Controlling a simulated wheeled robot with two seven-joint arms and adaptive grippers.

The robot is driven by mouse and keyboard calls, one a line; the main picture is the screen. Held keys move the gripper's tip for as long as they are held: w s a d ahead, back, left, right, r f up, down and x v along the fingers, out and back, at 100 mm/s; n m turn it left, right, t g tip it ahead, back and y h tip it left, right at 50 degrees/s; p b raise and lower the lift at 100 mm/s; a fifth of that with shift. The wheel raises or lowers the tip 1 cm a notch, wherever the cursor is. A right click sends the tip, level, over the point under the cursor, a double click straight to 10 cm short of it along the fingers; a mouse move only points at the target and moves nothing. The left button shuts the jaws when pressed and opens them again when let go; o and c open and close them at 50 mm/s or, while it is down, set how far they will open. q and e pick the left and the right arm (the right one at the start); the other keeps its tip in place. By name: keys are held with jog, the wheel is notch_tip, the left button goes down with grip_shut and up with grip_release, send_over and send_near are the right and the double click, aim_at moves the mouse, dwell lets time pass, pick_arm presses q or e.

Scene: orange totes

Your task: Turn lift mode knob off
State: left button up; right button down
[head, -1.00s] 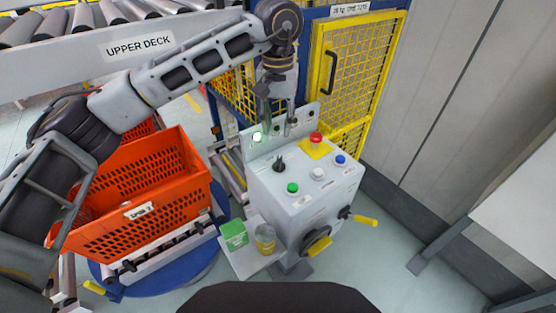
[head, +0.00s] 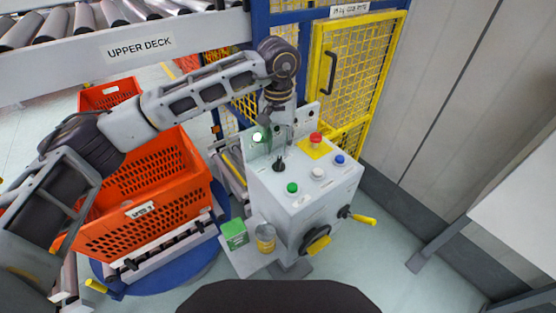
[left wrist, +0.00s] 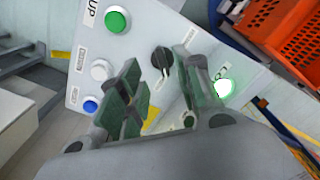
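The grey control box (head: 315,193) stands in the middle of the head view. A black knob (head: 279,166) sits at the left of its sloped top; it also shows in the left wrist view (left wrist: 161,59). My left gripper (head: 278,146) points down just above the knob. In the left wrist view its green-padded fingers (left wrist: 157,66) are apart, with the knob showing between their tips. I cannot tell whether they touch it. My right gripper is not in view.
The box top also carries a green button (head: 292,188), a white button (head: 318,173), a blue button (head: 340,159) and a red mushroom button (head: 316,138). An orange tote (head: 150,205) stands at left. A yellow mesh gate (head: 350,75) stands behind.

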aim_at(278, 164)
pick_arm(q)
jog(key=shift+f+p, duration=0.55)
jog(key=shift+f, duration=3.1)
grip_shut()
